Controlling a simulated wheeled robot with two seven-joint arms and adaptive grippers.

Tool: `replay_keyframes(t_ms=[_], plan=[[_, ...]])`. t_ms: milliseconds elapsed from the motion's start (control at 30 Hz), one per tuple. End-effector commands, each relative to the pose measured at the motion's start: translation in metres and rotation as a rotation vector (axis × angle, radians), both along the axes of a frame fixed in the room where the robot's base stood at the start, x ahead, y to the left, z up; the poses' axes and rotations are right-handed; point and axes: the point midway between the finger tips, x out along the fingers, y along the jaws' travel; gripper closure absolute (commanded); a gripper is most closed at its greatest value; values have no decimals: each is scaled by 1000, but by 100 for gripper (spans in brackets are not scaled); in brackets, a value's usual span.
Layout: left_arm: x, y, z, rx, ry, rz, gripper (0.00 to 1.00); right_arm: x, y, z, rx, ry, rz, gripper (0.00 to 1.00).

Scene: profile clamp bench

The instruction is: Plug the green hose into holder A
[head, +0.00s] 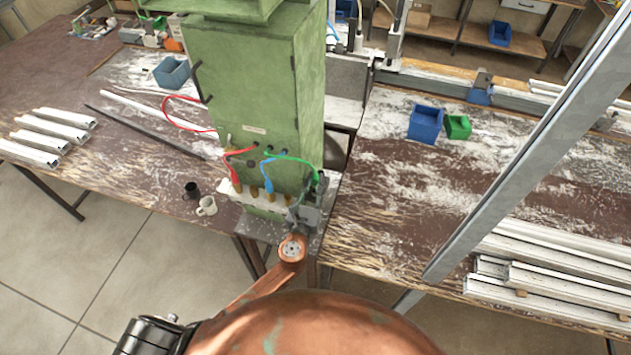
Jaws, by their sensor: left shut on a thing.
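The green hose (290,159) comes out of the front of the green machine cabinet and bends down at the right to its front right corner. My left gripper (303,213) is there, shut on the hose's lower end; the fingers mostly hide that end. A pale holder strip (228,187) with several brass-coloured fittings (253,192) runs along the lower front of the cabinet, left of my gripper. The holder letters are too small to read, so I cannot tell which is holder A. My right gripper is not in view.
A red hose (233,168) and a blue hose (267,172) hang down to the strip, left of the gripper. A black mug (191,190) and a white mug (207,206) stand on the left table's edge. Aluminium profiles (540,275) lie at right behind a slanted grey post (535,145).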

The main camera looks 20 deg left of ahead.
Motion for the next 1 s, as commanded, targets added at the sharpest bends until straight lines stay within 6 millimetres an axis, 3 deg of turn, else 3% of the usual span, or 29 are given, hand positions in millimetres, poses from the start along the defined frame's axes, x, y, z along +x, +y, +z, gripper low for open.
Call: replay_keyframes(t_ms=[900,933,1000], plan=[[0,0,-10,0,0,0,100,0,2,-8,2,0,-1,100],[0,0,-10,0,0,0,83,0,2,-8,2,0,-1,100],[0,0,-10,0,0,0,78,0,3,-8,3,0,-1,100]])
